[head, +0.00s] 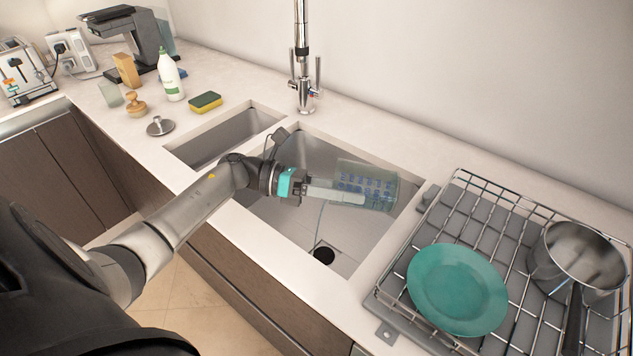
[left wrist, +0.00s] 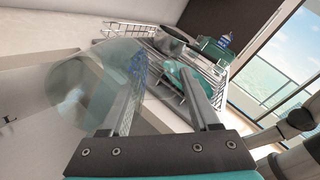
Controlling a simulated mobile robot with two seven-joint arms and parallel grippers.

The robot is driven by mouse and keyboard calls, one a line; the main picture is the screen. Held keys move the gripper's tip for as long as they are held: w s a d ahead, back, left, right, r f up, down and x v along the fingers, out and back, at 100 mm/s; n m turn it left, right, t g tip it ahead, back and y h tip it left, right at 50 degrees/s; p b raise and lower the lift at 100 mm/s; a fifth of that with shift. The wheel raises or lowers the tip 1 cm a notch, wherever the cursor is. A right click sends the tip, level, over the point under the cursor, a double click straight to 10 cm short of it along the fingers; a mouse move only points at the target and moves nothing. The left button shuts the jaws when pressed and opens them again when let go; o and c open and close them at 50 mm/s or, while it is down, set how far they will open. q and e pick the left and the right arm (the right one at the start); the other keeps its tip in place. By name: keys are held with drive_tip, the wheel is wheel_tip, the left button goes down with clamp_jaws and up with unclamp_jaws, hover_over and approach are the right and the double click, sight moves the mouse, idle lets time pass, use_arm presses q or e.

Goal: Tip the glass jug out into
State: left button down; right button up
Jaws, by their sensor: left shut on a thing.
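The clear glass jug (head: 378,183) with blue markings is held over the large sink basin (head: 345,252). It is tilted far over, nearly on its side. My left gripper (head: 335,192) is shut on it, with the arm reaching in from the left. In the left wrist view the see-through jug (left wrist: 75,88) shows large beside and behind the fingers (left wrist: 165,100). A thin pale line shows below the gripper; I cannot tell whether it is liquid. I cannot make out any contents in the jug. My right gripper is not in view.
The tap (head: 305,70) stands behind the basin. A smaller basin (head: 225,138) lies to the left. A wire rack (head: 470,205) with a teal plate (head: 457,290) and a pot (head: 578,255) is on the right. A sponge (head: 205,102) and bottle (head: 170,77) stand back left.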

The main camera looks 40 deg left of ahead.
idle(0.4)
use_arm(q)
drive_tip(key=shift+s+a+r+t+h+b, duration=0.2)
drive_tip(key=shift+a+h+b, duration=0.15)
drive_tip(key=shift+b, duration=0.65)
drive_tip(key=shift+s+a+r+t+h+b, duration=0.1)
drive_tip(key=shift+a+t+h+b, duration=0.25)
drive_tip(key=shift+b, duration=0.65)
drive_tip(key=shift+w+d, duration=0.1)
drive_tip(key=shift+d, duration=0.05)
idle(0.4)
